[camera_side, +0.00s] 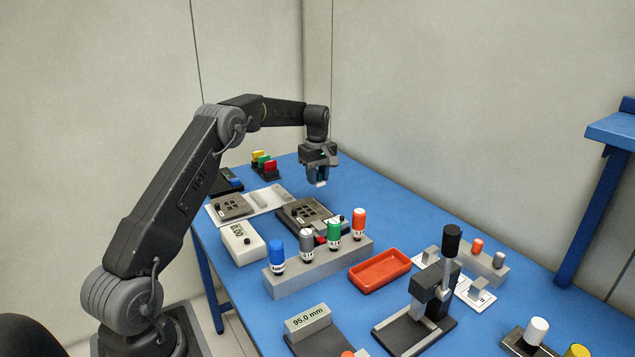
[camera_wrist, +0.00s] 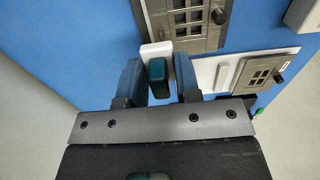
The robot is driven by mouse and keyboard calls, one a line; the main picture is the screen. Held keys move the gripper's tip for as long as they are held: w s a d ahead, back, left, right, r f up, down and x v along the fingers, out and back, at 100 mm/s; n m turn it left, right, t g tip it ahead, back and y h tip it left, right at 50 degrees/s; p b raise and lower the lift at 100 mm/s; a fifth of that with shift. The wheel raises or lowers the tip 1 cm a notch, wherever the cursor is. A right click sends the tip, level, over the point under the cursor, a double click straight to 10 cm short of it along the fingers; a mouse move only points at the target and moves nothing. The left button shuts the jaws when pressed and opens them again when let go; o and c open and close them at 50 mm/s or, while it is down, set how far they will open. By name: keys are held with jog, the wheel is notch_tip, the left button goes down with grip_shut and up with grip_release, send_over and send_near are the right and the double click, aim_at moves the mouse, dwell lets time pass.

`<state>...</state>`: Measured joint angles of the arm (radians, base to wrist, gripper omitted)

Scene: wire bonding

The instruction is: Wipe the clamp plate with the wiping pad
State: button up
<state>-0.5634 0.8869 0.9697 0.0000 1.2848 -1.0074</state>
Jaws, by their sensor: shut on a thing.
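My gripper (camera_side: 318,175) is shut on the teal grip of the wiping pad (camera_side: 321,184), holding it above the blue table. In the wrist view the pad's white end (camera_wrist: 156,51) shows beyond the teal grip, between the fingers (camera_wrist: 157,80). A grey clamp plate with several square windows and a black knob (camera_wrist: 205,40) lies just past the pad. In the side view it sits on a dark block (camera_side: 305,212), below and near my gripper. The pad appears apart from the plate. A similar windowed plate (camera_wrist: 257,70) sits on a white base (camera_side: 265,199).
A rack of colored-cap bottles (camera_side: 318,267), a white display box (camera_side: 242,244) and a red tray (camera_side: 380,270) stand in front. Small colored blocks (camera_side: 265,164) are behind at left. Bare blue table (camera_side: 375,205) lies right of the dark block.

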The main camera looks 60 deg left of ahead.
aim_at(317, 207)
dwell(0.7)
jog(key=shift+f, duration=3.15)
jog(key=shift+a+f, duration=0.65)
jog(key=shift+f, duration=0.3)
jog(key=shift+c, duration=0.3)
jog(key=shift+a, duration=1.5)
jog(key=d, duration=0.4)
jog(key=shift+d, duration=0.1)
jog(key=shift+r, duration=4.15)
jog(key=shift+r, duration=0.1)
